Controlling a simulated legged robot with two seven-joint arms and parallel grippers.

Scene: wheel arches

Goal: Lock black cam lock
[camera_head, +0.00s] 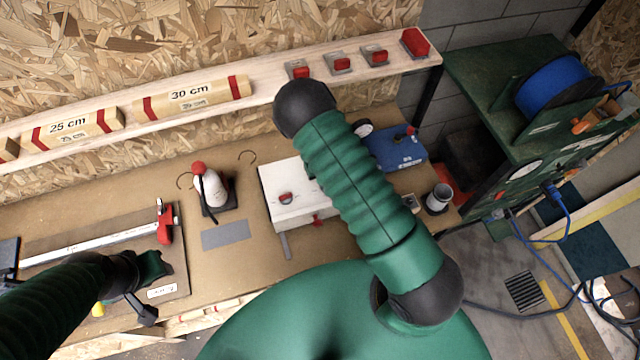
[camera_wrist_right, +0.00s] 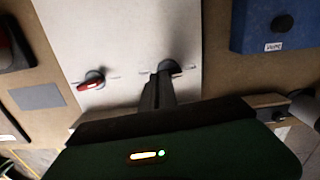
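A white box (camera_head: 275,180) stands on the workbench, with a red cam lock (camera_head: 286,198) on its face. In the right wrist view the white panel (camera_wrist_right: 110,35) carries the red cam lock (camera_wrist_right: 91,84) at left and the black cam lock (camera_wrist_right: 171,67) at right. The narrow dark fingers of my right gripper (camera_wrist_right: 159,82) reach to the black cam lock and partly cover it. I cannot tell whether they grip it. In the head view my right arm hides this gripper and the black lock. My left gripper (camera_head: 157,290) is open and empty over the bench's left part.
A blue box (camera_head: 393,150) stands right of the white box, with a grey cup (camera_head: 438,198) nearby. A white bottle with a red top (camera_head: 212,188) and a grey plate (camera_head: 225,233) are to the left. A red clamp (camera_head: 165,222) lies farther left. A shelf (camera_head: 270,95) runs behind.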

